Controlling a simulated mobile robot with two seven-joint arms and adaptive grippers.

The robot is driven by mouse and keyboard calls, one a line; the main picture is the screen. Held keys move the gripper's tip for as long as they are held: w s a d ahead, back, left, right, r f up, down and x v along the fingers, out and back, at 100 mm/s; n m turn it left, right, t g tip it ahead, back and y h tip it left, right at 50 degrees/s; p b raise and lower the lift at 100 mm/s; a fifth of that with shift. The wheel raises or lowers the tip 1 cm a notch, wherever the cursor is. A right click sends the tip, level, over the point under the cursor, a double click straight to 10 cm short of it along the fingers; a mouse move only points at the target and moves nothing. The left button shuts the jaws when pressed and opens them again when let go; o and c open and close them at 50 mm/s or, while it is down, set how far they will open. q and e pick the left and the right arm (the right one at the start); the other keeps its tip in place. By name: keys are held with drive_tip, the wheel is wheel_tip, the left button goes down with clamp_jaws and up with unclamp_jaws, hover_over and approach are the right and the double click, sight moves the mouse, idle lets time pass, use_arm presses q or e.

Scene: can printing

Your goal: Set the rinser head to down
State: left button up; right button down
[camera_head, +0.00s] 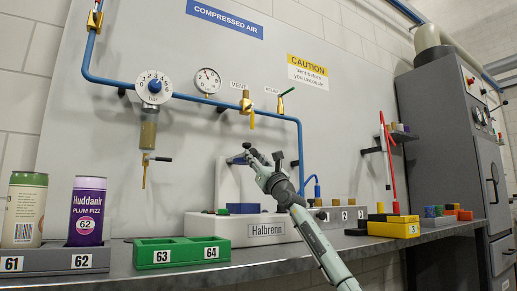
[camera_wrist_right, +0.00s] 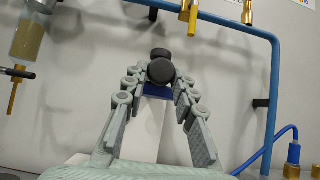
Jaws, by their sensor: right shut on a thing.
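The rinser is the white machine marked Halbrenn (camera_head: 262,231) on the bench, with a white upright column (camera_head: 228,183) behind my right arm. My right gripper (camera_head: 262,162) is in front of the column's upper part. In the right wrist view, my right gripper (camera_wrist_right: 158,76) is shut on a round black knob (camera_wrist_right: 160,71), one finger at each side. A second dark round part (camera_wrist_right: 160,53) shows just above it. A blue part (camera_wrist_right: 157,90) shows behind the knob. The gripper hides much of the head, so its exact height is hard to tell. My left gripper is not in view.
A green tray marked 63 and 64 (camera_head: 180,251) stands empty in front. Two cans stand at left, one purple (camera_head: 87,212). Blue air pipe (camera_head: 225,103) and valves hang on the wall panel above.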

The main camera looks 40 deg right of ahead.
drive_tip(key=shift+w+f+y, duration=0.15)
drive_tip(key=shift+w+f, duration=0.15)
drive_tip(key=shift+f, duration=0.2)
drive_tip(key=shift+w+f+y, duration=0.15)
drive_tip(key=shift+w+f, duration=0.1)
drive_tip(key=shift+f, duration=0.2)
drive_tip(key=c, duration=1.5)
unclamp_jaws()
drive_tip(key=shift+f, duration=0.15)
drive_tip(key=v, duration=1.2)
drive_tip(key=shift+s, duration=0.1)
